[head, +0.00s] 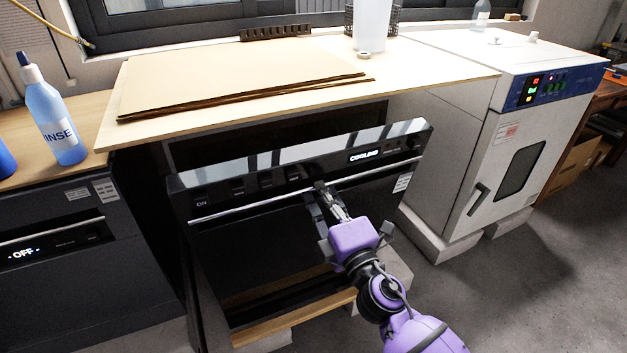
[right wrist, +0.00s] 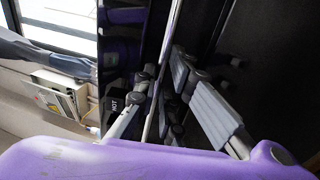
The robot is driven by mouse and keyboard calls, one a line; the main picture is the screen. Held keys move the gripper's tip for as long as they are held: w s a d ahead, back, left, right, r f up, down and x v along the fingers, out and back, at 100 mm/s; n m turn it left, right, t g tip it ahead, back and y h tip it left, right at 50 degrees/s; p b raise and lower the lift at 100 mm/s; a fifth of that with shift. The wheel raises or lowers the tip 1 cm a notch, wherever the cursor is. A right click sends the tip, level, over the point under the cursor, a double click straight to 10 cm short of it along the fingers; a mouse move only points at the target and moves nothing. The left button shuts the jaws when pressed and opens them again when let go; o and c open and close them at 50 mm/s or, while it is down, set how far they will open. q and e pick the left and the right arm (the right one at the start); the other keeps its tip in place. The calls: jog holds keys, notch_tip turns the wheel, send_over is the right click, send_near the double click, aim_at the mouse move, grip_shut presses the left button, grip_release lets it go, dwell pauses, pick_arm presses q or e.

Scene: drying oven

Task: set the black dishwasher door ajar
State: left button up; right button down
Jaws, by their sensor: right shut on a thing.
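The black dishwasher door (head: 265,240) is in the middle of the head view, under the wooden worktop. Its top edge leans out from the cabinet, leaving a dark gap behind it. Its panel shows "COOLING" and "ON". A thin silver handle bar (head: 255,207) runs across its front below the panel and also crosses the right wrist view (right wrist: 174,25). My right gripper (head: 328,193) is at the bar, right of its middle, shut on it. Its fingers lie on both sides of the bar in the wrist view. My left gripper is out of view.
A wooden worktop (head: 430,80) with brown sheets (head: 240,75) overhangs the door. A white oven (head: 505,150) stands on blocks at right. Another black appliance (head: 60,270) marked "OFF" is at left, under a rinse bottle (head: 60,120). Grey floor is clear at lower right.

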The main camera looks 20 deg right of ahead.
jog(key=shift+s+f, duration=0.15)
jog(key=shift+f, duration=0.3)
jog(key=c, duration=2)
grip_release()
jog(key=shift+o, duration=0.7)
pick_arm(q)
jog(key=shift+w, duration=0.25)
pick_arm(e)
jog(key=v, duration=1.1)
jog(key=shift+s, duration=0.45)
jog(key=shift+r, duration=0.1)
